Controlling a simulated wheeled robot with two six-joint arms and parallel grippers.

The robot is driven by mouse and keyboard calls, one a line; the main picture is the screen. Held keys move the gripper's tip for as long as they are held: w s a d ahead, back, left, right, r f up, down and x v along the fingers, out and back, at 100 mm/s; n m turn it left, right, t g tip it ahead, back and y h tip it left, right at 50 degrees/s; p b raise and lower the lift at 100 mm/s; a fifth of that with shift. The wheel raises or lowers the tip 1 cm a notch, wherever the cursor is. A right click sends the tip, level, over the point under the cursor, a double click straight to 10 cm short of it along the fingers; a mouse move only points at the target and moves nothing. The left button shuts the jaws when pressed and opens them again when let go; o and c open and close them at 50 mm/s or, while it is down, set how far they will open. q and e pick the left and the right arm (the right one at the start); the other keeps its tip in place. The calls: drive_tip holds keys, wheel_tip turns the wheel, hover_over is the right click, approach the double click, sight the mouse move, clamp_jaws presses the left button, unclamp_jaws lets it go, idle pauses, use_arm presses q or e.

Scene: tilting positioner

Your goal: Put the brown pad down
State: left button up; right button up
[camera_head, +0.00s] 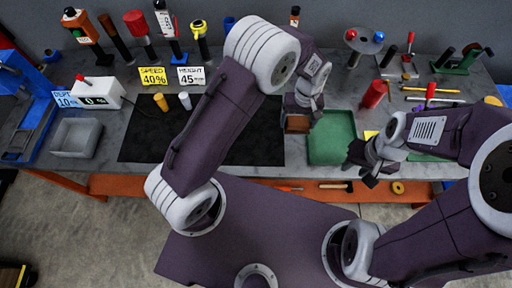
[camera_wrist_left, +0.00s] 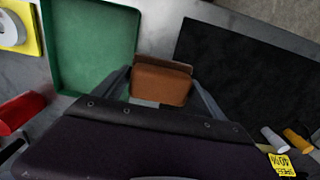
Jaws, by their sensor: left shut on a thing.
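The brown pad (camera_head: 297,124) is held in my left gripper (camera_head: 299,117), between the green tray and the black mat in the head view. The left wrist view shows the brown pad (camera_wrist_left: 161,84) between the two fingers of my left gripper (camera_wrist_left: 163,90), with grey table around it. I cannot tell whether the pad touches the table. My right gripper (camera_head: 362,168) is over the front edge of the table, right of the green tray, and holds nothing that I can see. Its jaw opening is unclear.
The green tray (camera_head: 333,151) lies close right of the pad, and the black mat (camera_head: 150,140) spreads to its left. A red cylinder (camera_head: 373,94) stands behind the tray. A grey bin (camera_head: 75,138) sits at the left. Several tools stand along the back.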

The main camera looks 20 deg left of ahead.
use_arm(q)
drive_tip(key=shift+d, duration=0.1)
drive_tip(key=p, duration=0.3)
hover_over(263, 148)
drive_tip(key=f, duration=0.6)
drive_tip(key=shift+d+f, duration=0.2)
drive_tip(key=shift+a+f, duration=0.2)
drive_tip(key=shift+a, duration=0.05)
wheel_tip(263, 148, down, 4)
drive_tip(key=shift+s+r+p, duration=0.1)
drive_tip(key=shift+r+p, duration=0.1)
drive_tip(key=shift+p, duration=0.3)
drive_tip(key=shift+f, duration=0.35)
drive_tip(key=shift+f, duration=0.2)
drive_tip(key=o, duration=1.7)
drive_tip(key=shift+r, duration=0.1)
